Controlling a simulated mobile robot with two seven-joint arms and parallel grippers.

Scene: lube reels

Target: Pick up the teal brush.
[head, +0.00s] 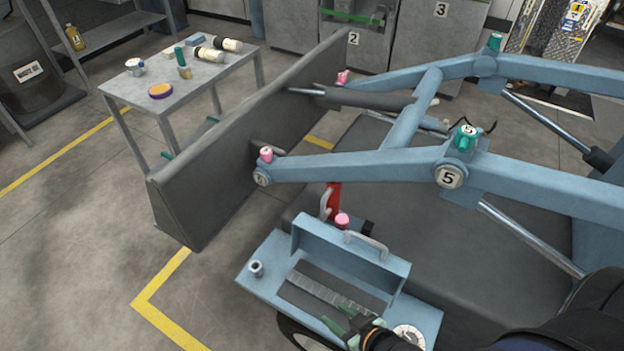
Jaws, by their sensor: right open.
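My right gripper (342,319) is low in the head view, over the front of a blue tool tray (262,300). Its two green fingers are spread apart, and nothing shows held between them. A small teal piece (353,342) shows just beside the fingers at the bottom; I cannot tell whether it is the teal brush or part of my gripper. No other clear brush shape shows, and my gripper and wrist hide part of the tray. My left gripper is not in view.
An open blue lid with a grey handle (366,245) rises behind the tray. A metal cup (256,268) stands at its left, and a white dial (408,335) lies at its right. Blue loader arms (350,166) cross above. A grey table (125,93) holds bottles at the left.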

